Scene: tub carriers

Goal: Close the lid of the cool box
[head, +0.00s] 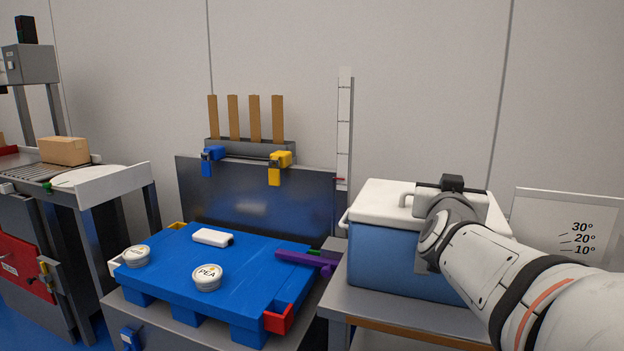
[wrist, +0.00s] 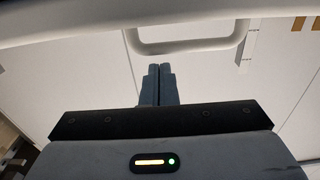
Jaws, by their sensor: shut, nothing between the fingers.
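The cool box (head: 395,262) is blue and stands on a grey bench at the right in the head view. Its white lid (head: 382,205) lies over the top and looks down on the body; I cannot tell whether it is fully seated. A pale handle (head: 406,193) on the lid shows beside my gripper (head: 452,184), which is over the lid's right part and hides some of it. In the wrist view my gripper (wrist: 158,72) is shut and empty, with its fingertips close to a white handle (wrist: 188,46); contact cannot be told.
A blue pallet (head: 190,285) with two round tubs (head: 208,277) and a white block (head: 213,237) stands left of the bench. An angle board (head: 565,230) is at the right. A tall white scale (head: 344,130) rises behind the box.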

